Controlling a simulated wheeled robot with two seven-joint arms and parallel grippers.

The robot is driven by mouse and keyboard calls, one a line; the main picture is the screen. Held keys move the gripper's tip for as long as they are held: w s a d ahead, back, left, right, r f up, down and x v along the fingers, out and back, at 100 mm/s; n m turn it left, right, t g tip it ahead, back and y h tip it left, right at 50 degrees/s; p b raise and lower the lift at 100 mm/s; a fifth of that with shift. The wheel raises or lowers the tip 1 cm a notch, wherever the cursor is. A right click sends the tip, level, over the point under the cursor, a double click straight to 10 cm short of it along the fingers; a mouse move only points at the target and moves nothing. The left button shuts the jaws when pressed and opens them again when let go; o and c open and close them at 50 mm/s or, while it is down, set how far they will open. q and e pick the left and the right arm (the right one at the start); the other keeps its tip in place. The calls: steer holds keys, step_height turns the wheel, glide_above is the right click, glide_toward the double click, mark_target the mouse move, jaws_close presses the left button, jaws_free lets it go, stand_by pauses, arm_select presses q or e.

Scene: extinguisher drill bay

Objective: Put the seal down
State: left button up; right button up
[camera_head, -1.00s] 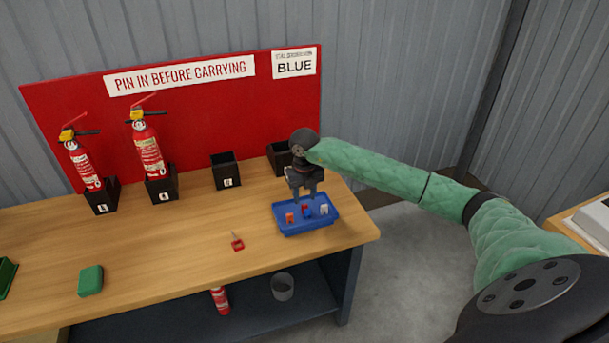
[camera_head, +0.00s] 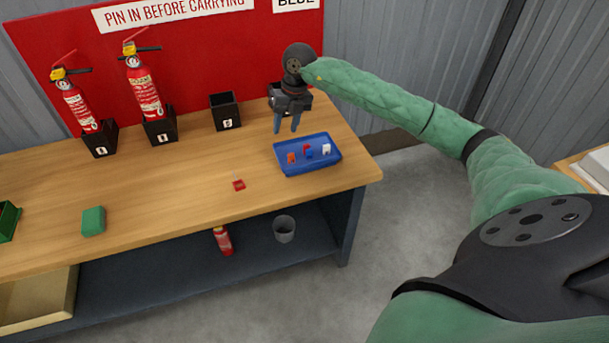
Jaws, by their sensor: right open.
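A blue tray (camera_head: 325,168) sits near the right end of the wooden workbench. It holds small seals: an orange one (camera_head: 291,158), a white one (camera_head: 327,150), and between them one with red and blue showing (camera_head: 307,150), too small to make out well. My right gripper (camera_head: 285,130) is open, with nothing between its fingers. It hangs fingers down, above and behind the tray's back left part, apart from the seals. A small red tag (camera_head: 239,185) lies on the bench left of the tray. My left gripper is out of view.
Two red extinguishers (camera_head: 146,93) (camera_head: 79,105) stand in black holders against the red board. An empty black holder (camera_head: 225,112) is right of them; another is partly behind my gripper. A green block (camera_head: 93,221) lies front left. A grey bin (camera_head: 284,229) and an extinguisher (camera_head: 222,241) are below.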

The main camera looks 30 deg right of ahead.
steer(key=s+a+f+n+t+y, duration=0.15)
steer(key=a+y, duration=0.35)
steer(key=a, duration=0.5)
steer(key=s+a+r+m+y, duration=0.1)
steer(key=s+a+y, duration=0.25)
steer(key=a, duration=0.75)
steer(key=s+a+r+m+t+y, duration=0.1)
steer(key=a+r+m+t+y, duration=0.6)
steer(key=t, duration=0.3)
steer(key=s+d+f+m+t+h, duration=0.1)
steer(key=s+d+f+m+h, duration=0.4)
steer(key=f+m+h, duration=0.6)
steer(key=s+d+f+m+t+h, duration=0.1)
steer(key=s+d+f+m+h, duration=0.6)
steer(key=m, duration=0.6)
steer(key=s+a+f+g, duration=0.1)
steer(key=s+f+g, duration=0.2)
steer(key=s, duration=0.5)
steer(key=s+a+f+m+g+y, duration=0.1)
steer(key=s+f+g, duration=0.3)
steer(key=s, duration=0.4)
steer(key=s+a+f+m+g, duration=0.1)
steer(key=s+a+f+g, duration=0.2)
steer(key=s, duration=0.5)
steer(key=shift+f+g, duration=0.5)
steer(key=shift+g, duration=0.75)
